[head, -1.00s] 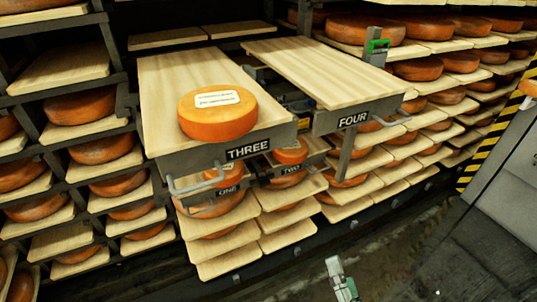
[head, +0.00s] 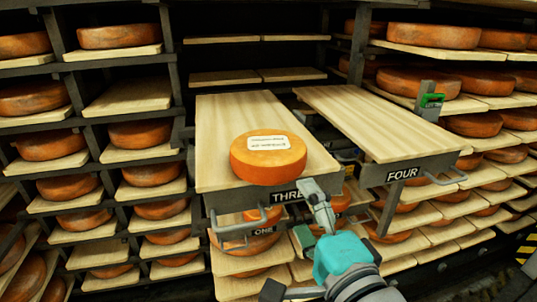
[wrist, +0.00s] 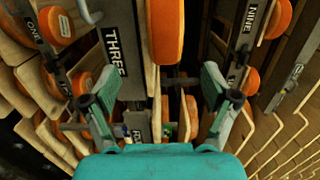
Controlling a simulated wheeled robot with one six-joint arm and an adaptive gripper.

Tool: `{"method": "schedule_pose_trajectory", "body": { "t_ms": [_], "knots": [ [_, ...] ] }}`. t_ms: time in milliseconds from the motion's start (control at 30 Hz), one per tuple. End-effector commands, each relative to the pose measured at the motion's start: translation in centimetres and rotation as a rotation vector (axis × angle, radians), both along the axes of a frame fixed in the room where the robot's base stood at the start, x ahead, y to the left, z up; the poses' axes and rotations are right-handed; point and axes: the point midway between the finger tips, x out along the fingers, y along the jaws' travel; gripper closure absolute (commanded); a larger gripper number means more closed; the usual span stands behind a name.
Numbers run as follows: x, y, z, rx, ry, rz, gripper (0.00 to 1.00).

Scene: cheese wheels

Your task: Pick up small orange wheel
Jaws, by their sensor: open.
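An orange cheese wheel (head: 268,158) with a white label lies flat on the wooden pull-out shelf THREE (head: 228,120), near its front edge. It also shows edge-on at the top of the wrist view (wrist: 167,32), beside the THREE sign. My gripper (head: 290,238) is open and empty, in front of and below the shelf's front edge. One finger partly covers the THREE sign. In the wrist view, the fingers (wrist: 157,85) are spread wide, with nothing held between them. Smaller orange wheels on shelves ONE (head: 262,243) and TWO are partly hidden.
The empty shelf FOUR (head: 375,120) juts out to the right. Metal handles (head: 238,228) stick out below the shelf fronts. Racks of orange wheels (head: 55,145) stand on both sides. The top of shelf THREE behind the wheel is clear.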

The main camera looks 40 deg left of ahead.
Motion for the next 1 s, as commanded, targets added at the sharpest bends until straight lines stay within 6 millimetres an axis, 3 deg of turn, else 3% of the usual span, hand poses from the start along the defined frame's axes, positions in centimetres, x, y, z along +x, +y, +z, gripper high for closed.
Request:
{"method": "schedule_pose_trajectory", "body": {
  "t_ms": [300, 1000],
  "knots": [
    [2.6, 3.5, 0.0, -0.001, 0.002, 0.002, 0.14],
    [6.4, 8.3, 0.8, 0.002, -0.001, 0.0, 0.14]
  ]
}}
